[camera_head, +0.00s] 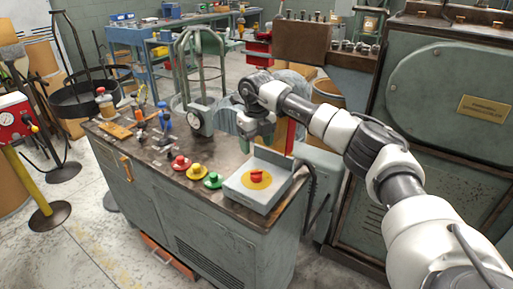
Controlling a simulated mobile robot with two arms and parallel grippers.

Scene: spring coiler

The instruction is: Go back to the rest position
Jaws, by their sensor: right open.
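My right arm reaches in from the right, and its gripper (256,137) hangs over the back right part of the workbench (222,203), fingers pointing down. It is open, and I see nothing held in it. It is behind a grey box (262,186) with a yellow disc and a red knob on top. My left gripper is not in the picture.
Red (180,163), yellow (195,172) and green (213,180) buttons sit along the bench's front edge. A grey gauge stand (200,115) rises at the back. Small tools lie at the bench's left. A large green machine (440,85) stands at right.

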